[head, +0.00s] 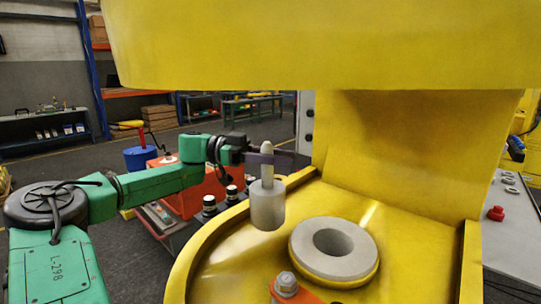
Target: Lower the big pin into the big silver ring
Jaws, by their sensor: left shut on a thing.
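The big pin (267,206) is a grey cylinder with a thinner, pale, round-topped stem. It hangs upright in the head view, left of centre. My left gripper (268,158) is shut on the stem, with its arm coming in from the left. The big silver ring (302,245) is a thick grey ring around a round hole, set on the yellow boom part to the right of and nearer than the pin. The pin is apart from the ring, to its left, and not over the hole. My right gripper is not in view.
A large yellow boom body (420,150) rises behind the ring, and its upper part overhangs it. A bolt (286,283) on an orange plate sits in front of the ring. A curved yellow rim (215,240) borders the left. An orange box (200,192) stands behind my left arm.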

